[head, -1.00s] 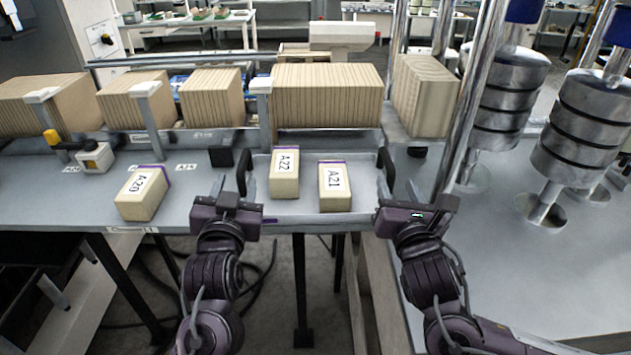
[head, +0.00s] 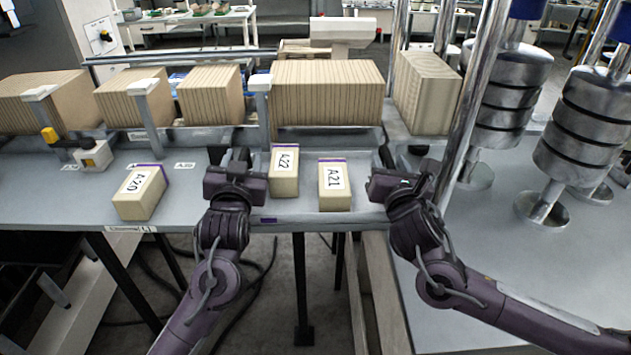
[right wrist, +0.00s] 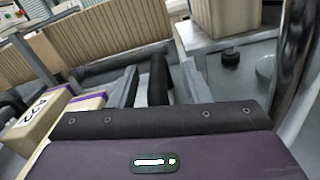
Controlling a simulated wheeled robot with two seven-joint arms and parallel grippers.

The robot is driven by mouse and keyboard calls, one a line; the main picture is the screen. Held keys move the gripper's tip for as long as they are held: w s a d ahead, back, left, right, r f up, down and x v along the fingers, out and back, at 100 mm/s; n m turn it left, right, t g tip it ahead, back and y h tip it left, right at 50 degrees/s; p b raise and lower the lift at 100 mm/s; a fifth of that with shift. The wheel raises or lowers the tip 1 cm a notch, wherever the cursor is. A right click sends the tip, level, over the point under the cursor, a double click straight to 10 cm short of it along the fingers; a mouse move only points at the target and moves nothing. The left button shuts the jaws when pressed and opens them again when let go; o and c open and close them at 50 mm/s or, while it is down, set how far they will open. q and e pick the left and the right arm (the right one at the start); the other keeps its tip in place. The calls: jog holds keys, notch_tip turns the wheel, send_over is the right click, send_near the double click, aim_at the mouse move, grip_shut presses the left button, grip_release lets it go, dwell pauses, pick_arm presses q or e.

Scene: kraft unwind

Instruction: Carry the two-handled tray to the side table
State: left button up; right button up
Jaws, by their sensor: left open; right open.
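The grey tray (head: 310,217) lies on the bench and carries two cream blocks, A22 (head: 284,175) and A21 (head: 334,186). Its black handles stand at its left and right ends. My left gripper (head: 239,163) is open at the left handle, which it partly hides; I cannot tell whether they touch. My right gripper (head: 383,163) is open at the right handle. In the right wrist view, the black handle (right wrist: 160,80) stands between its two spread fingers (right wrist: 160,88). The side table (head: 510,270) is the grey surface at the right.
Block A20 (head: 140,192) lies on the bench left of the tray. Bundles of brown board (head: 327,95) stand in a row behind. A chrome post (head: 466,120) and stacked metal weights (head: 585,130) rise at the right. The side table's front part is clear.

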pick_arm(q)
grip_shut()
pick_arm(e)
grip_shut()
pick_arm(q)
jog(key=shift+r, duration=0.25)
pick_arm(e)
jog(key=shift+r, duration=0.2)
